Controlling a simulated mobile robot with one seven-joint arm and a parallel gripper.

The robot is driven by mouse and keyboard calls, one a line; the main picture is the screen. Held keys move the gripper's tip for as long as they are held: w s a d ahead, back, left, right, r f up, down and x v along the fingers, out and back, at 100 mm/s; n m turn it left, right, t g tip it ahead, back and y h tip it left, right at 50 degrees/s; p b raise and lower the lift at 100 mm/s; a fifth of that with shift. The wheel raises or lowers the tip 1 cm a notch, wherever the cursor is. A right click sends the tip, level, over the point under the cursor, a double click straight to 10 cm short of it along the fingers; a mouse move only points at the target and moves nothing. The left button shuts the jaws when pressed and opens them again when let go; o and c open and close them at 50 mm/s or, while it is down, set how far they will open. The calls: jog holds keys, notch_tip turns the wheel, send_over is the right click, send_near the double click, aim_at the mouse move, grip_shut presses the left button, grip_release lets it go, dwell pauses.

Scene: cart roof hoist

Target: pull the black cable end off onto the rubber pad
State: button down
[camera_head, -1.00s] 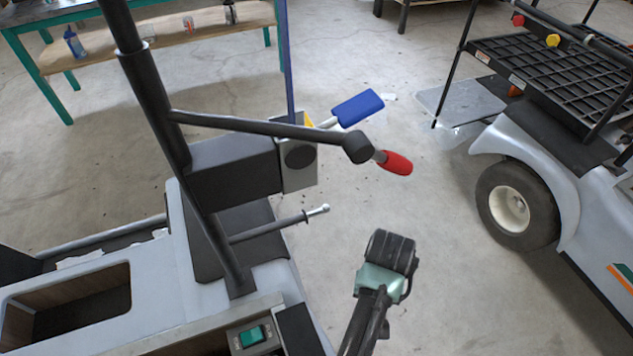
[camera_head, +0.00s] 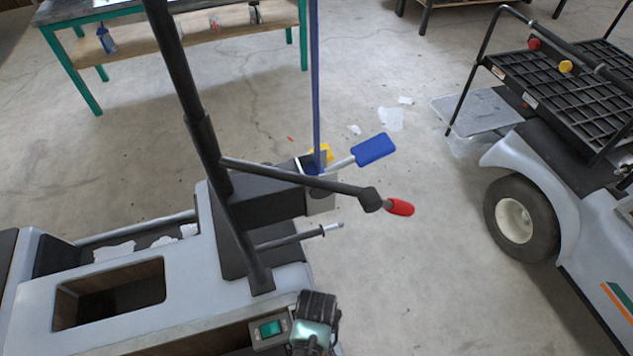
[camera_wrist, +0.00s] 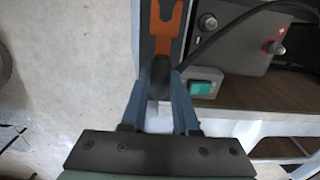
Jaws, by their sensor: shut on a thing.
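In the wrist view my gripper (camera_wrist: 160,80) has its two blue fingers shut on the black cable end (camera_wrist: 160,68). The black cable curves from there up to the right, past a dark box with terminals. An orange forked piece (camera_wrist: 166,30) lies just beyond the cable end, on a dark strip (camera_wrist: 149,25) that may be the rubber pad. Whether the cable end touches the orange piece I cannot tell. In the head view my gripper (camera_head: 316,308) is at the cart's right end, beside the green switch; its fingers and the cable end are hidden there.
A green rocker switch (camera_wrist: 202,88) sits right of my fingers. The dark box (camera_wrist: 245,50) carries a red plus-marked terminal (camera_wrist: 275,47) and a dark one (camera_wrist: 207,22). The hoist's black arm with red grip (camera_head: 400,207) stands above the cart. Floor right of it is open, towards a second cart (camera_head: 560,180).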

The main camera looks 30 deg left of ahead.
notch_tip(320, 180, down, 7)
jog(key=b, duration=0.4)
jog(key=shift+r+b, duration=0.2)
jog(key=shift+b, duration=0.1)
jog(key=c, duration=0.6)
grip_release()
jog(key=shift+r, duration=0.1)
notch_tip(320, 180, up, 13)
jog(key=shift+f+p, duration=0.1)
jog(key=shift+p, duration=1.05)
